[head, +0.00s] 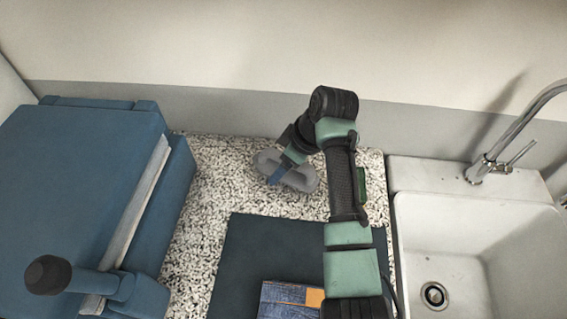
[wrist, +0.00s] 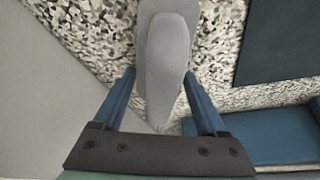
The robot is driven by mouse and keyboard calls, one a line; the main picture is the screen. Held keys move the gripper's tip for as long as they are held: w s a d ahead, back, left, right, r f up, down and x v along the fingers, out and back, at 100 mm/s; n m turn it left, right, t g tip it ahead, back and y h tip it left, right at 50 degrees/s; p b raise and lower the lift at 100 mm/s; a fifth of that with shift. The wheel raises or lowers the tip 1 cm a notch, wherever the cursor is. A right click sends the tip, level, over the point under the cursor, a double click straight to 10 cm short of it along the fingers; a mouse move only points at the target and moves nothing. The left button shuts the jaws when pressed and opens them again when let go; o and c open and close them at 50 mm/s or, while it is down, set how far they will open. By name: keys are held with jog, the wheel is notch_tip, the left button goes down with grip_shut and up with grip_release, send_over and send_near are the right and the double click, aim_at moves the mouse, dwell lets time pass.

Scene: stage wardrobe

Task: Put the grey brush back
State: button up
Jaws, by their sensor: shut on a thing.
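The grey brush (head: 301,180) is at the back of the speckled counter, near the wall. It has a rounded, waisted outline from above. My gripper (head: 277,176) reaches down to it from the right, its blue fingers at the brush's middle. In the wrist view, the brush (wrist: 167,50) runs lengthwise between the two fingers of my gripper (wrist: 160,76), which is shut on it. A paler raised part lies along a wider grey part. I cannot tell whether the brush touches the counter.
A large blue press (head: 80,165) with a dark-knobbed handle fills the left. A dark mat (head: 265,250) with folded jeans (head: 283,299) lies in front of the brush. A white sink (head: 480,235) with a tap (head: 490,168) is at right. Speckled counter (head: 205,215) lies bare between press and mat.

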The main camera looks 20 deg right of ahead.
jog(key=o, duration=1.2)
jog(key=shift+f, duration=0.15)
jog(key=shift+o, duration=0.2)
jog(key=v, duration=1.1)
jog(key=shift+d+r, duration=0.15)
jog(key=shift+r, duration=0.15)
jog(key=shift+s+r, duration=0.15)
jog(key=shift+r, duration=0.2)
jog(key=shift+s+f, duration=0.1)
